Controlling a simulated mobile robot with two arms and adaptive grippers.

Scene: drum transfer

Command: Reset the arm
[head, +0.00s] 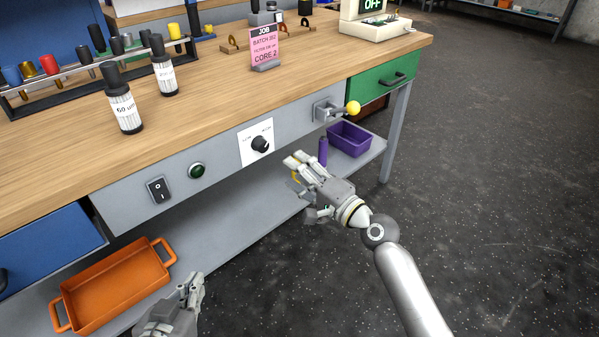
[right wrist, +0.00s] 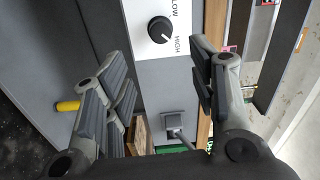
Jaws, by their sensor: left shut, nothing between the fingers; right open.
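My right gripper (head: 300,187) is open and empty in the head view, in front of the bench's grey panel and above the lower shelf. In the right wrist view its spread fingers (right wrist: 160,90) frame the grey panel, with nothing between them. A black rotary knob (right wrist: 160,29) on a white LOW/HIGH plate lies beyond the fingers; the knob also shows in the head view (head: 260,144). My left gripper (head: 192,287) is shut and empty at the bottom left of the head view, right of the orange tray (head: 168,252). Its wrist is cut off by the frame.
A lever with a yellow ball (head: 353,107) juts from the panel beyond my right gripper. A purple bin (head: 350,138) and a purple cylinder (head: 323,150) are on the lower shelf. Open floor lies right.

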